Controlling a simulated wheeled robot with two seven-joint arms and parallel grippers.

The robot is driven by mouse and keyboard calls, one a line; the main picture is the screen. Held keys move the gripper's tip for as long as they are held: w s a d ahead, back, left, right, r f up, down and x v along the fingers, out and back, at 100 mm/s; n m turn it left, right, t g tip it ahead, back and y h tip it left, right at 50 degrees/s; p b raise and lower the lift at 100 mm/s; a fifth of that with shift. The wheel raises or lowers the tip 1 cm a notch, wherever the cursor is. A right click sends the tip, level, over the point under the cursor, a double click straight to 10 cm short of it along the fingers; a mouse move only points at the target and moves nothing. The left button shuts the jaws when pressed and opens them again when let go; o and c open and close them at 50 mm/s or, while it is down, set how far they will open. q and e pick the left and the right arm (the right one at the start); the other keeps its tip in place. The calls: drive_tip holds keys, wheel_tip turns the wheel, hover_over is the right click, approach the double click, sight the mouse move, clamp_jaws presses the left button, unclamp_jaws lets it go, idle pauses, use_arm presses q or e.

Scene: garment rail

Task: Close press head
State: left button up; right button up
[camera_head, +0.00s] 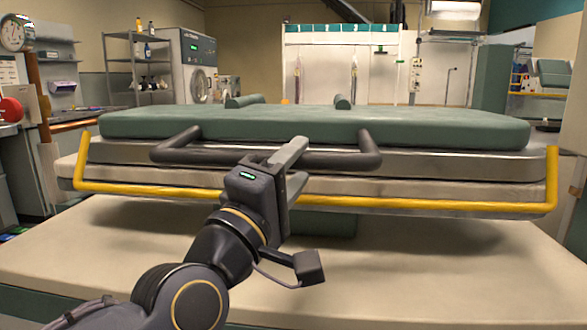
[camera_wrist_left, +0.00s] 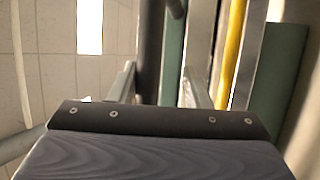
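The press head (camera_head: 320,128) is a wide green padded plate with a metal underside and a yellow bar (camera_head: 420,205) along its front. It stands raised above the pale lower press bed (camera_head: 430,265), with a gap between them. A dark handle bar (camera_head: 330,160) runs across the head's front. My left gripper (camera_head: 290,157) is at the middle of this handle. In the left wrist view, its two fingers (camera_wrist_left: 160,85) stand apart, with the dark handle (camera_wrist_left: 150,45) showing between them; contact cannot be told. My right gripper is in neither view.
A wire shelf (camera_head: 133,62) with bottles and a washing machine (camera_head: 192,65) stand at the back left. A white cabinet (camera_head: 340,65) stands at the back. A clock (camera_head: 15,32) hangs at the far left. The bed's front is clear apart from my left arm.

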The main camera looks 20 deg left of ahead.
use_arm(q)
drive_tip(key=shift+r, duration=0.1)
drive_tip(key=shift+s, duration=0.25)
drive_tip(key=v, duration=0.7)
drive_tip(key=shift+f+p, duration=0.3)
drive_tip(key=shift+p, duration=0.15)
drive_tip(key=shift+s, duration=0.15)
